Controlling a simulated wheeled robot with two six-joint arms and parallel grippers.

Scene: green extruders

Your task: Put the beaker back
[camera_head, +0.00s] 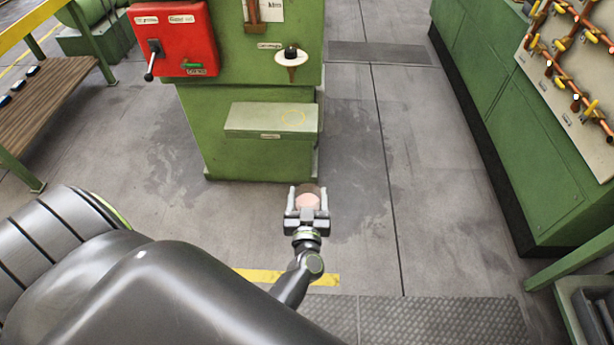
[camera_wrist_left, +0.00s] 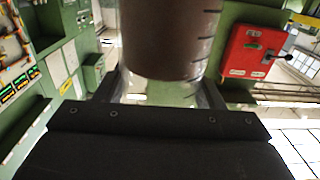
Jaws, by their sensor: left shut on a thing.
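My left gripper (camera_head: 308,192) is shut on the beaker (camera_head: 307,201), which shows between its fingers with a brown and pinkish look. In the left wrist view the beaker (camera_wrist_left: 170,40) is large and close, with dark brown contents, a clear lower part and graduation marks at its right side. In the head view the gripper and beaker appear just below this ledge. My right gripper is not in view.
A red box (camera_head: 173,38) with a lever is on the machine's upper left. A small bracket (camera_head: 291,57) with a dark round top sits above the ledge. Green cabinets (camera_head: 520,130) stand at right, a bench (camera_head: 45,95) at left. The floor between is clear.

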